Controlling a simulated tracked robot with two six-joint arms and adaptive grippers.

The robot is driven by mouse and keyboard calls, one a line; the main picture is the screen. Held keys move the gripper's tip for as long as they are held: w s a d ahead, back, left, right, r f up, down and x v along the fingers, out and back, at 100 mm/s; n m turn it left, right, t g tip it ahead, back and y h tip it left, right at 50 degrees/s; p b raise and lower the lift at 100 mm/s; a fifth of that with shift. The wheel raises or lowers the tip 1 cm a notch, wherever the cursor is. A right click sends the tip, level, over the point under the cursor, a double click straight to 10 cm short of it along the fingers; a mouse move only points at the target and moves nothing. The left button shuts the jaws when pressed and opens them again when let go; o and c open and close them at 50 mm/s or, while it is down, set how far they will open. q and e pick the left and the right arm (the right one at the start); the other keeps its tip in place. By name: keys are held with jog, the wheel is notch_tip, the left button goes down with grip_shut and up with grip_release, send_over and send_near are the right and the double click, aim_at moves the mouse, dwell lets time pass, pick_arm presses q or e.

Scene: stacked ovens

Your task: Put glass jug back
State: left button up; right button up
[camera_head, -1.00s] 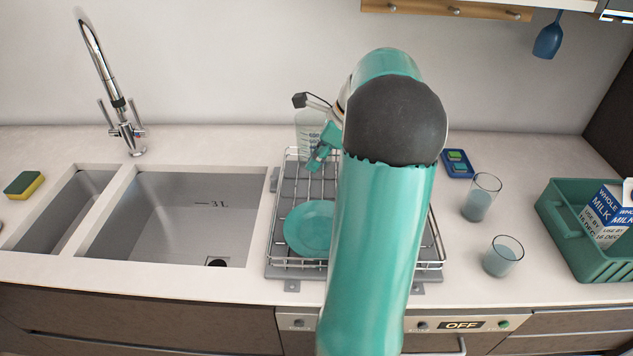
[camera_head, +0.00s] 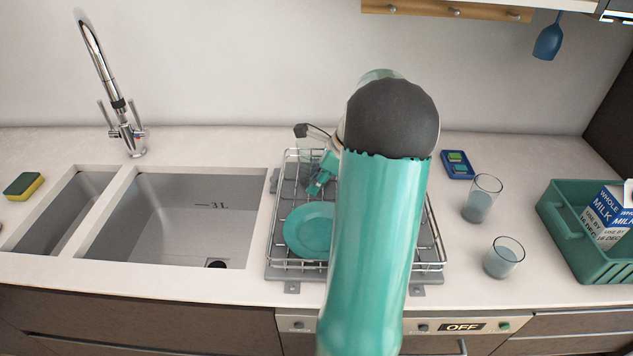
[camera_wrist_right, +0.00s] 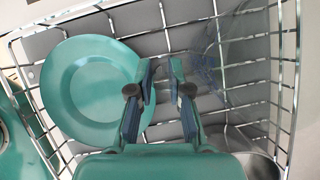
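The glass jug (camera_head: 312,143) is clear with faint markings, low over the back left of the wire dish rack (camera_head: 275,250). In the right wrist view its clear wall (camera_wrist_right: 245,65) shows to the right of the fingers, over the rack's wires. My right gripper (camera_head: 317,186) is at the jug's near side. In the right wrist view its fingertips (camera_wrist_right: 164,72) stand a small gap apart, apparently on a see-through part of the jug. Whether the jug's base touches the rack is hidden. My left gripper is not in view.
A teal plate (camera_head: 309,230) lies at the rack's front left. My right arm hides much of the rack. Two glasses (camera_head: 481,198) (camera_head: 503,257), a small blue tray (camera_head: 457,164) and a green crate (camera_head: 565,222) with milk stand to the right. The sink (camera_head: 185,215) is left.

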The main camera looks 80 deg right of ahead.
jog(key=shift+o, duration=1.3)
jog(key=shift+r, duration=0.1)
jog(key=v, duration=1.2)
